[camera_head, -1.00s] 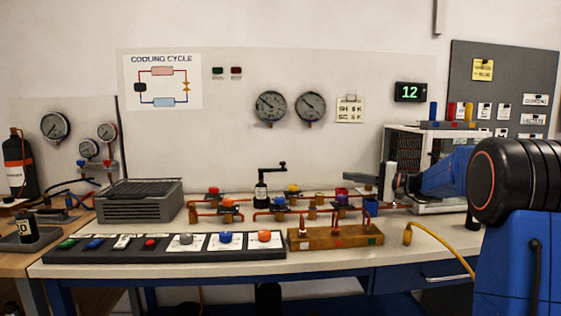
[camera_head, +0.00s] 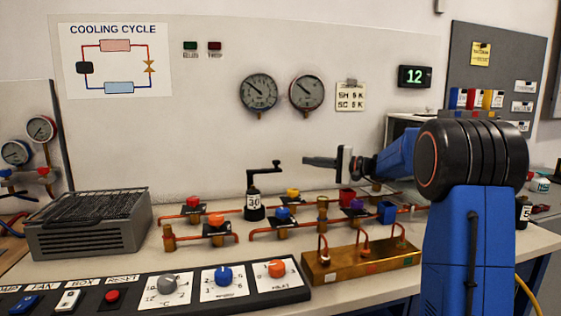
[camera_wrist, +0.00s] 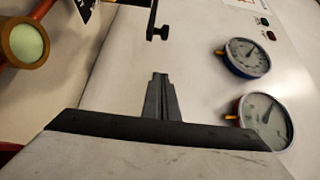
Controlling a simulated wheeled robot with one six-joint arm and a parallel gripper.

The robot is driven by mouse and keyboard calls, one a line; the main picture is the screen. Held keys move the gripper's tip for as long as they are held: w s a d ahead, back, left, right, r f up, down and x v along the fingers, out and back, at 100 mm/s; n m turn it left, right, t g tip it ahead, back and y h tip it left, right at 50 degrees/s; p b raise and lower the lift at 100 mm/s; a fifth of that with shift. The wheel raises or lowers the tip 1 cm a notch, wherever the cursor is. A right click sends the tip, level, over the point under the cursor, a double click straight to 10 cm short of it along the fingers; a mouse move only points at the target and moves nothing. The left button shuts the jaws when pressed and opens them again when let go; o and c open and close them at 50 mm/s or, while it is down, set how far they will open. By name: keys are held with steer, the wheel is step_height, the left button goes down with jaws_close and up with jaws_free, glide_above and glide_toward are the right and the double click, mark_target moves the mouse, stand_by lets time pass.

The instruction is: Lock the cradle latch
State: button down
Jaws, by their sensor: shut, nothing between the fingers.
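A black cylinder labelled 30 (camera_head: 254,200) stands upright on the bench behind the copper pipes. A black cranked bar (camera_head: 265,168) rises from its top and reaches right, ending in a small knob. I cannot tell for sure whether this is the cradle latch. My gripper (camera_head: 305,161) is shut and empty, pointing left, just right of the knob in the picture. In the wrist view my shut fingers (camera_wrist: 160,76) point towards the bar (camera_wrist: 154,22), with a visible gap. Nothing touches the bar.
Copper pipes with coloured valves (camera_head: 285,213) run below my gripper. A brass block (camera_head: 345,266) and a dial panel (camera_head: 200,288) lie in front. A grey ribbed box (camera_head: 90,228) stands left. Two gauges (camera_head: 258,92) hang on the wall behind.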

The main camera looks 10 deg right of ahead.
steer(key=shift+a, duration=0.1)
steer(key=w+a, duration=0.2)
steer(key=a, duration=0.7)
stand_by(0.6)
stand_by(0.3)
